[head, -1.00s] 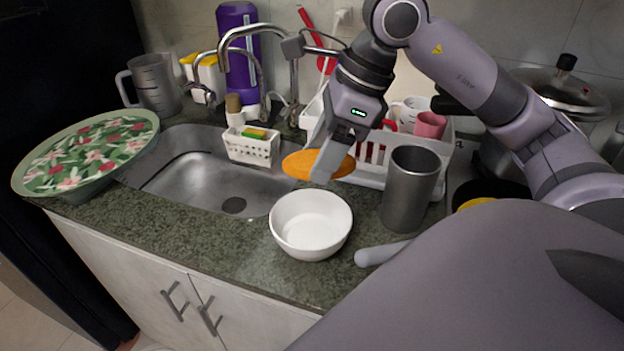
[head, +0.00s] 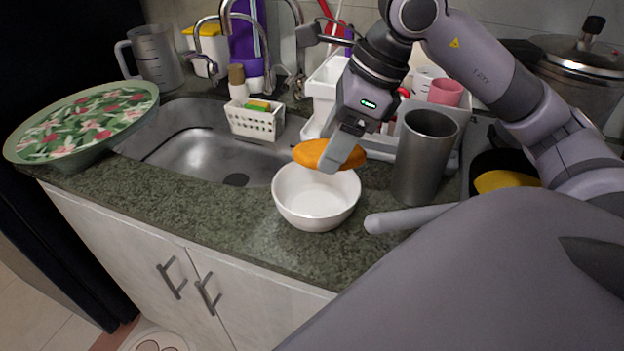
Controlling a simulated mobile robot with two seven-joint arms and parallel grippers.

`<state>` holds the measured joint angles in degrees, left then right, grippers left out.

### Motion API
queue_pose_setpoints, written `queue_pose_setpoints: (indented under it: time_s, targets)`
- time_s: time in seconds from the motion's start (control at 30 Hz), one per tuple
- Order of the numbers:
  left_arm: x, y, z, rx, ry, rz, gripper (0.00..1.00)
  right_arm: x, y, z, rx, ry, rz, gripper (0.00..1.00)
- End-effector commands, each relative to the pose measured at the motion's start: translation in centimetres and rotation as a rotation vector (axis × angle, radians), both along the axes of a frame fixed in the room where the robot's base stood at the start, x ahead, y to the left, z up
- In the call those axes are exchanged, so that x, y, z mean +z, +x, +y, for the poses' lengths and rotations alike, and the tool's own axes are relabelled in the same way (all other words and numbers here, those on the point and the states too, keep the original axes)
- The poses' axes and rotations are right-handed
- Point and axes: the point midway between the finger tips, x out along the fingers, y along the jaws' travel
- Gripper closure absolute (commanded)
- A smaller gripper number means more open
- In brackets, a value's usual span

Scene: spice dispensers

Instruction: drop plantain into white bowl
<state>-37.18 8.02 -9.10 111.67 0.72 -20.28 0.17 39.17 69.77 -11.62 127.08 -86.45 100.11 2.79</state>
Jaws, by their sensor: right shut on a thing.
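The plantain (head: 310,153) is an orange, elongated oval piece, lying roughly level. My right gripper (head: 341,155) is shut on it and holds it above the back part of the white bowl (head: 317,218). The bowl stands upright on the green stone counter in front of the dish rack, and the inside that I can see is empty. The gripper hides part of the plantain. My left gripper is not in view.
A tall grey metal cup (head: 423,160) stands close to the right of the bowl. A sink (head: 215,155) with a white sponge basket (head: 254,121) lies to the left. A floral tray (head: 82,123) is at the far left. The counter (head: 215,215) in front of the sink is clear.

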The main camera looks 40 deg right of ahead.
Motion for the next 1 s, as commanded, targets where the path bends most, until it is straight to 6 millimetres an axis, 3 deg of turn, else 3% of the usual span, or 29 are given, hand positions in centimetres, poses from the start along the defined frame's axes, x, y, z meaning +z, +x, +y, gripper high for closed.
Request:
queue_pose_setpoints:
  time_s: [0.17,0.2,0.27,0.3,0.63,1.0]
  targets:
    - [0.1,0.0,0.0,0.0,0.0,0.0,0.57,0.1,0.0,0.0,0.0,0.001,-0.001,0.7]
    - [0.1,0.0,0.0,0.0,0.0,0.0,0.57,0.1,0.0,0.0,0.001,0.0,-0.001,0.33]
    - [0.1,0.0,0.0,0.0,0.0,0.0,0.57,0.1,0.0,0.0,0.0,0.001,-0.001,0.13]
    - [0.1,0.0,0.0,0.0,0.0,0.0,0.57,0.1,0.0,0.0,0.001,0.0,-0.001,0.09]
    - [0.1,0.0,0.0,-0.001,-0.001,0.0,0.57,0.5,-0.1,-0.1,0.0,0.0,-0.001,0.09]
    - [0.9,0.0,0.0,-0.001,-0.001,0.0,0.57,5.6,-1.5,-1.6,-0.001,0.0,-0.003,0.09]
